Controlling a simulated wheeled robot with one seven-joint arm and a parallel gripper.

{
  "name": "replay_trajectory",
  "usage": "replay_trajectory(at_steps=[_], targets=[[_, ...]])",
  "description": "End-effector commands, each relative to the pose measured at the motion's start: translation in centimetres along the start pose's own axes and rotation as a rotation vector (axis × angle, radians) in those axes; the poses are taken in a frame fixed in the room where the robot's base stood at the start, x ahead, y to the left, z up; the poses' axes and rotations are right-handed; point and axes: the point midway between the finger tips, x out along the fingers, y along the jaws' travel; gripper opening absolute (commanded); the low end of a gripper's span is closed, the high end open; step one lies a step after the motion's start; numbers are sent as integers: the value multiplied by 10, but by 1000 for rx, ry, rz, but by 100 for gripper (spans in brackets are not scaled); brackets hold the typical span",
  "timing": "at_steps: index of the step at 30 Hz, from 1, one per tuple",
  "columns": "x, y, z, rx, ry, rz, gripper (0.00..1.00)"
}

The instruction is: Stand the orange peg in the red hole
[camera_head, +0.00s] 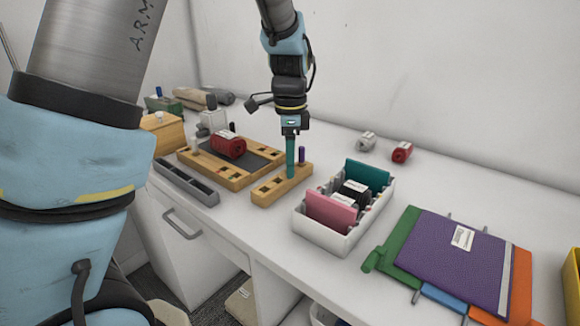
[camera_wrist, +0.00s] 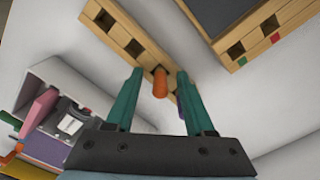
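The orange peg (camera_wrist: 160,85) stands in a narrow wooden block (camera_wrist: 122,35) in the wrist view, between my two teal fingers. My gripper (camera_head: 290,174) points down over this block (camera_head: 268,193), its fingers open with a gap on each side of the peg. In the head view the fingers hide the peg. A purple peg (camera_head: 301,155) stands beside it, partly hidden by a finger in the wrist view (camera_wrist: 180,106). A wider wooden board (camera_wrist: 225,42) has a square hole (camera_wrist: 268,25) next to a small red mark (camera_wrist: 275,38), and another hole next to a green mark.
A red roll (camera_head: 228,145) lies on the wider board. A grey tray (camera_head: 186,183) is left of it. A white bin (camera_head: 321,235) with coloured packets stands right of the block. A purple folder (camera_head: 455,258) lies farther right. Bare table separates the block and the board.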

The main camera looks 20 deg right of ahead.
Motion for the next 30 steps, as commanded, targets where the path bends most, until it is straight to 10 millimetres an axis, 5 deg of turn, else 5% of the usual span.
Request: replay_trajectory(at_steps=[14, 30], targets=[[0, 0, 0, 0, 0, 0, 0], [-2, 0, 0, 0, 1, -1, 0]])
